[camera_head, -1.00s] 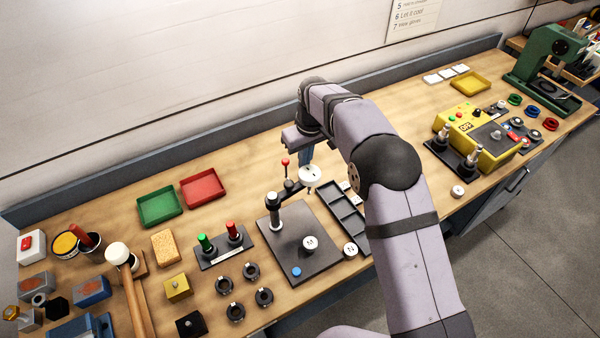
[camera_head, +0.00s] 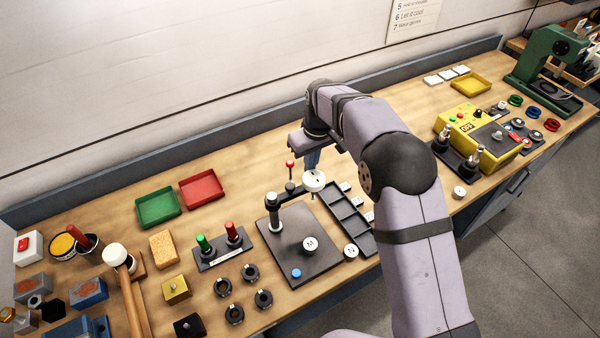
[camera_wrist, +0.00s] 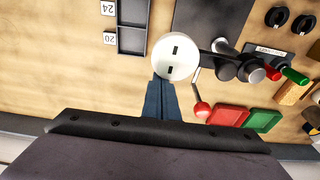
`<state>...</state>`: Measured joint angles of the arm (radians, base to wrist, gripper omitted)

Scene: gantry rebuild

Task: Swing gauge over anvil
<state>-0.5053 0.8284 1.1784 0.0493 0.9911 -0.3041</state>
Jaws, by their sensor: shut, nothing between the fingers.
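The gauge (camera_head: 314,181) is a white round dial at the end of a dark swing arm (camera_head: 293,193) on a post (camera_head: 275,217). A red ball knob (camera_head: 290,163) stands on a thin rod on this arm. The post rises from a dark base plate (camera_head: 288,258) bearing a white disc marked M (camera_head: 310,244) and a small blue button (camera_head: 296,273); I cannot tell which is the anvil. The gauge is beyond both. My gripper (camera_head: 313,163) is shut and empty, beside the gauge. In the wrist view its blue fingertips (camera_wrist: 166,86) meet the gauge's rim (camera_wrist: 175,60); contact is unclear.
A dark compartment tray (camera_head: 350,220) lies right of the plate, with a disc marked N (camera_head: 351,251) near it. A stand with red and green knobs (camera_head: 220,253) is to the left. Red (camera_head: 200,190) and green (camera_head: 157,208) trays lie behind, left.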

